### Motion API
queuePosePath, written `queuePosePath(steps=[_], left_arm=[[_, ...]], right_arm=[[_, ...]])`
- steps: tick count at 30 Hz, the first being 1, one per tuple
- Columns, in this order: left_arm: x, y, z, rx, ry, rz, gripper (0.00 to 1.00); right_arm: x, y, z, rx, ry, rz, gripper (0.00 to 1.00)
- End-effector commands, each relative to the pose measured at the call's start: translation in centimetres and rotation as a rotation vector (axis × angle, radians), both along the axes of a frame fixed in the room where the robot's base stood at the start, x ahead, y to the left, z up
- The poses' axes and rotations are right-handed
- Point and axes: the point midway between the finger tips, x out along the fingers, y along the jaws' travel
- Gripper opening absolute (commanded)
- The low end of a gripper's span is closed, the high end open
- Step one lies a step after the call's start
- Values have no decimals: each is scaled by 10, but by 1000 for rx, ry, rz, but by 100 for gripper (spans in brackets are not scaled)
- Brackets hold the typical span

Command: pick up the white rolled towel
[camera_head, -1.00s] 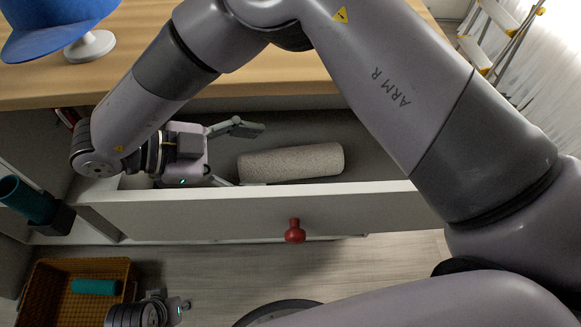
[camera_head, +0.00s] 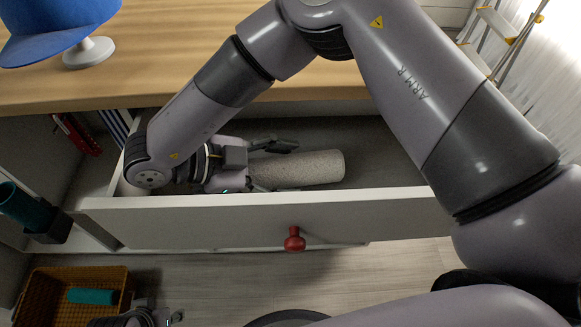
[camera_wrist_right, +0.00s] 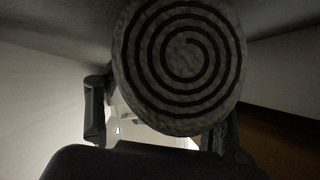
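The white rolled towel (camera_head: 308,169) lies on its side in the open drawer (camera_head: 200,222), its length running left to right. Its spiral end (camera_wrist_right: 180,62) fills the upper middle of the right wrist view. My right gripper (camera_head: 272,166) is inside the drawer at the towel's left end. Its fingers are apart, one on the far side and one on the near side of that end. Whether they touch the towel I cannot tell. My left gripper (camera_head: 170,318) is low at the bottom edge of the head view, mostly cut off, and its fingers are unclear.
The drawer front has a red knob (camera_head: 294,239). A wooden top (camera_head: 190,45) with a blue hat (camera_head: 60,28) on a white stand lies behind the drawer. A brown basket (camera_head: 45,300) holding a teal roll (camera_head: 92,296) is at lower left. A stepladder (camera_head: 500,40) stands at upper right.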

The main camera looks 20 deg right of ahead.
Motion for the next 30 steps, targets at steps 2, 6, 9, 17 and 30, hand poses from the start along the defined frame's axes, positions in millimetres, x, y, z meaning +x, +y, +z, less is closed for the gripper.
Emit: queuePosePath(steps=[2, 6, 9, 17, 30], left_arm=[[0, 0, 0, 0, 0, 0, 40], [0, 0, 0, 0, 0, 0, 40], [0, 0, 0, 0, 0, 0, 40], [0, 0, 0, 0, 0, 0, 40], [1, 0, 0, -2, -4, 0, 40]], right_arm=[[0, 0, 0, 0, 0, 0, 54], [0, 0, 0, 0, 0, 0, 44], [0, 0, 0, 0, 0, 0, 38], [0, 0, 0, 0, 0, 0, 20], [0, 0, 8, 0, -1, 0, 18]])
